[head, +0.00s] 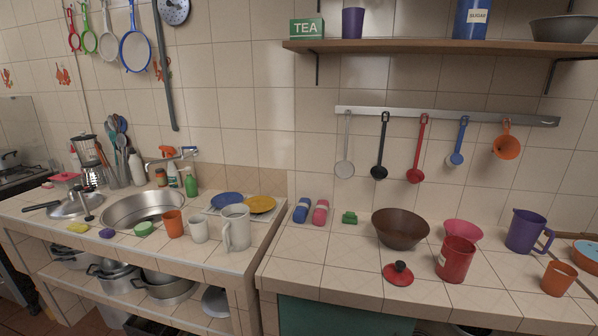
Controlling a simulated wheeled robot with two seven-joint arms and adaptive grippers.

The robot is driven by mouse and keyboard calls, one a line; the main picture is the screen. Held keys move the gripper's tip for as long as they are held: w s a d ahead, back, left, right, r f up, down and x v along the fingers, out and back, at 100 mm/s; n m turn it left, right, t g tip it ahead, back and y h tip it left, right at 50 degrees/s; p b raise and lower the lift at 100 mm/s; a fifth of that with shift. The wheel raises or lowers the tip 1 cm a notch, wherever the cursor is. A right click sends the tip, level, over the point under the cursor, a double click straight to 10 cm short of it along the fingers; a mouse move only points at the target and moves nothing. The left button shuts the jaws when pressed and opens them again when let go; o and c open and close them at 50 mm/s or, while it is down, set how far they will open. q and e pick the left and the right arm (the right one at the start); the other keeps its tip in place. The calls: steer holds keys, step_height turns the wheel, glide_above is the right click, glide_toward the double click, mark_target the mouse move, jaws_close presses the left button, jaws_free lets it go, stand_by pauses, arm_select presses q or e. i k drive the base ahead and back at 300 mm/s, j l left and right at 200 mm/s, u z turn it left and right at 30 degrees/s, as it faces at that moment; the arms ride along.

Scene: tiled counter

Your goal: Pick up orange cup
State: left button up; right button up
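Two orange cups show in the head view. One orange cup (173,224) stands upright on the left counter, in front of the sink and beside a white cup (198,230). Another orange cup (558,279) stands upright on the right counter near the right edge of the picture, in front of a purple jug (526,231). Neither of my grippers is in view, so I cannot tell their state or where they are relative to the cups.
A large white mug (236,228) stands right of the left cup. The sink (143,209) lies behind it. A red canister (455,260), a red lid (398,273) and a brown bowl (400,230) stand on the right counter. The front left of that counter (320,262) is clear.

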mark_target(558, 277)
steer(key=z, duration=1.8)
